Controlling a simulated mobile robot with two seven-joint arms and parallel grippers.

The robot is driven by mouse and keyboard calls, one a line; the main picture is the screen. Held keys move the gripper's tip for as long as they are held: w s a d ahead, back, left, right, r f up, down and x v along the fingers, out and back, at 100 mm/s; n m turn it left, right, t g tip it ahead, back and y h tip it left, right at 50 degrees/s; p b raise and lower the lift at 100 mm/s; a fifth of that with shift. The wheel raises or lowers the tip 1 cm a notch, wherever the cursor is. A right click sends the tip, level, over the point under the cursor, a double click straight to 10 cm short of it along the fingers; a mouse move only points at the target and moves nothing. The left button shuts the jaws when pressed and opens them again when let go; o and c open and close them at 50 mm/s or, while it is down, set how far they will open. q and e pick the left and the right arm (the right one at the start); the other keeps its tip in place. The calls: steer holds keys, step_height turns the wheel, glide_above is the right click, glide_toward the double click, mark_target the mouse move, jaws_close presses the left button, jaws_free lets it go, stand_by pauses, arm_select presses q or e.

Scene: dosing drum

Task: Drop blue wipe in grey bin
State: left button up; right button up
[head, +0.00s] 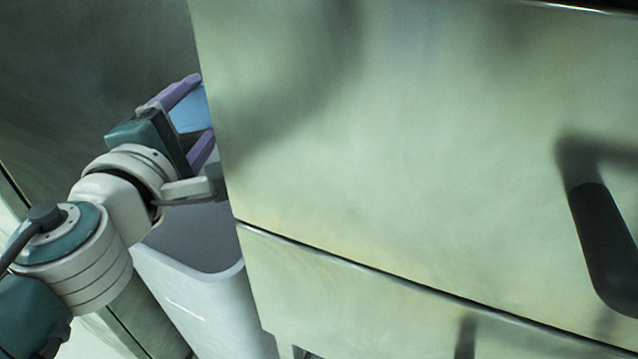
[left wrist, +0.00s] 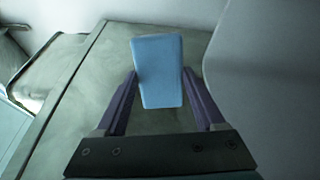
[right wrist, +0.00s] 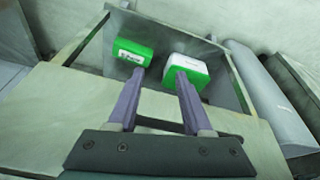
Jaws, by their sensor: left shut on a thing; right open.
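The blue wipe (head: 190,108) is held between the purple fingers of my left gripper (head: 202,110), partly hidden behind a metal front in the head view. In the left wrist view the blue wipe (left wrist: 158,70) is a flat light-blue block, and the left gripper (left wrist: 160,80) is shut on it. The grey bin (head: 205,300) stands below the left gripper in the head view, its right part hidden by the metal front. The wipe appears above the bin, apart from it. My right gripper (right wrist: 159,75) is open and shows only in its wrist view.
A large metal front (head: 400,120) with a dark handle (head: 605,240) fills the right of the head view, close beside the left gripper. In the right wrist view, two green-and-white packs (right wrist: 133,52) (right wrist: 188,72) lie in a metal compartment beyond the right fingertips.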

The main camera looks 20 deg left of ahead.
arm_select(q)
step_height(320, 180, down, 5)
steer(key=b, duration=0.4)
steer(key=shift+s, duration=0.1)
steer(key=o, duration=1.4)
steer(key=shift+r, duration=0.15)
step_height(320, 180, up, 20)
steer(key=p, duration=1.9)
steer(key=shift+p, duration=0.4)
